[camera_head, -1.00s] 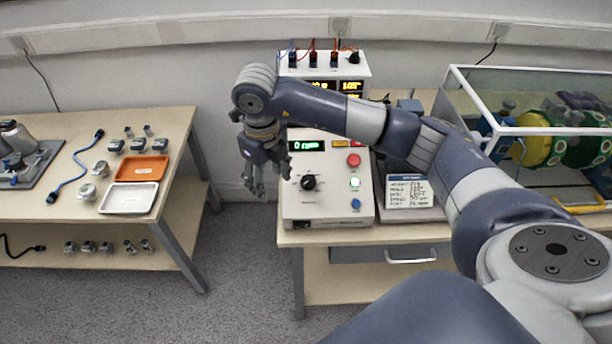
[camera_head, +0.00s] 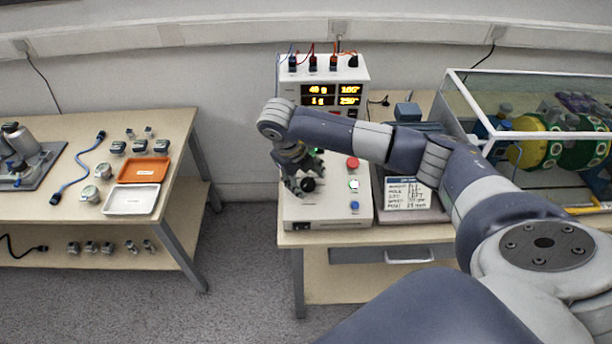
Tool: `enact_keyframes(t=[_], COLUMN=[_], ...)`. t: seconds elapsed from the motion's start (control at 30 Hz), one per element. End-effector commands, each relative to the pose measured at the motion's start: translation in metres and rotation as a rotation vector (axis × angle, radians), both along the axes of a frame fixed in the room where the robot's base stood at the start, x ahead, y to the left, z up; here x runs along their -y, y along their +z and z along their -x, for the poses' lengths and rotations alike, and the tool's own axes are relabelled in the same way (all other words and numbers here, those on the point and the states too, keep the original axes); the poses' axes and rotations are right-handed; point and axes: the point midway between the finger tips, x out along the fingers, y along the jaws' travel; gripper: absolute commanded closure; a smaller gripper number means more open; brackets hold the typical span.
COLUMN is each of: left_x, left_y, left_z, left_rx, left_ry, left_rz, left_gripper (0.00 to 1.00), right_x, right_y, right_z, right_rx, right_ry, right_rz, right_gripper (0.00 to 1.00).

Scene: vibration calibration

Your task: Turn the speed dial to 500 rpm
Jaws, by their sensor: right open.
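The speed dial is a black round knob (camera_head: 308,185) on the sloped front of a white control box (camera_head: 330,212). My right gripper (camera_head: 299,187) is open, with its fingers pointing down at the dial's left side. I cannot tell whether a finger touches the dial. My right arm hides the box's speed display; only a small green patch shows beside the wrist. A red button (camera_head: 352,163), a lit green-white button (camera_head: 354,184) and a blue button (camera_head: 354,206) sit right of the dial. My left gripper is not in view.
A white meter unit (camera_head: 351,78) with glowing orange readouts stands behind the box. A printed card (camera_head: 407,194) lies to its right, beside a glass-walled rig (camera_head: 520,131). A left table (camera_head: 85,195) holds an orange tray (camera_head: 145,169), a white tray (camera_head: 132,199) and several small sensors.

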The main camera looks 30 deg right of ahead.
Motion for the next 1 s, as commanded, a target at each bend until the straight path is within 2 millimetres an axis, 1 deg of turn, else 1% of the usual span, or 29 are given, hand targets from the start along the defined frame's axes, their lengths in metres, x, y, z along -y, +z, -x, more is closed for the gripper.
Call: enact_keyframes(t=[0.13,0.37,0.47,0.5,0.57,0.6,0.83,1.0], left_x=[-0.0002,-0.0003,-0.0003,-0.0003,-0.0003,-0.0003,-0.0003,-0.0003], left_y=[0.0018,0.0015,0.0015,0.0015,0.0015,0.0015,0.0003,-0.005], left_z=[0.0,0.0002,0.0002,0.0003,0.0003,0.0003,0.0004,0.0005], left_rx=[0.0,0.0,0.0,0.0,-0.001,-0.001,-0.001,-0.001], left_ry=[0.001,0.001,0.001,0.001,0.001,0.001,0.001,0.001], left_rz=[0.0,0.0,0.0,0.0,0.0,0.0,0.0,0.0], left_gripper=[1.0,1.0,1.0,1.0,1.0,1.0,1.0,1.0], right_x=[0.0016,0.0018,0.0017,0.0017,0.0017,0.0017,0.0018,0.0026], right_y=[-0.0065,-0.0073,-0.0071,-0.0071,-0.007,-0.007,-0.0073,-0.0081], right_z=[-0.0002,-0.0003,-0.0003,-0.0003,-0.0003,-0.0003,-0.0005,-0.0008], right_rx=[0.0,0.0,0.0,0.0,0.0,0.0,0.002,0.013], right_ry=[0.0,0.001,0.001,0.001,0.001,0.001,-0.006,-0.048], right_rz=[-0.001,-0.001,-0.001,-0.001,-0.001,-0.001,-0.005,-0.02], right_gripper=[0.47,0.47,0.68,0.77,0.9,0.92,0.92,0.92])
